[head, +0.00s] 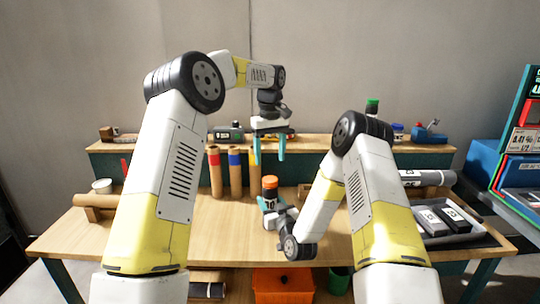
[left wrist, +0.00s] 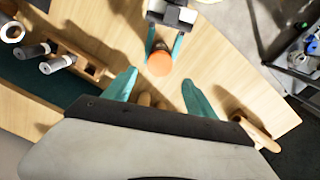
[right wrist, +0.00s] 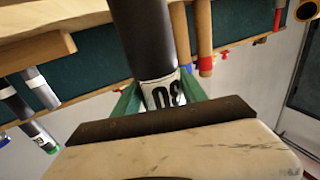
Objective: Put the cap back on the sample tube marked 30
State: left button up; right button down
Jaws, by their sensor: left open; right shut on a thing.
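The dark sample tube (head: 271,198) stands upright above the wooden table, with an orange cap (head: 270,182) at its top. Its white label, reading 30 upside down, shows in the right wrist view (right wrist: 163,93). My right gripper (head: 268,208) is shut on the tube; its fingers flank the label in the right wrist view. My left gripper (head: 268,147) is open and empty, fingers pointing down, above and behind the tube. From above, the left wrist view shows the round orange top (left wrist: 160,63) beyond my left fingertips. I cannot tell how firmly the cap sits.
Cardboard rolls with red, blue and yellow bands (head: 234,172) stand close behind the tube. A tray (head: 425,232) with black boxes lies at the right. A raised shelf (head: 320,140) runs along the back. The table's front middle is clear.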

aim_at(270, 179)
dwell(0.3)
pick_arm(q)
jog(key=shift+f, duration=4.05)
jog(key=shift+c, duration=0.3)
grip_shut()
jog(key=m, duration=1.2)
jog(key=shift+o, duration=1.1)
grip_release()
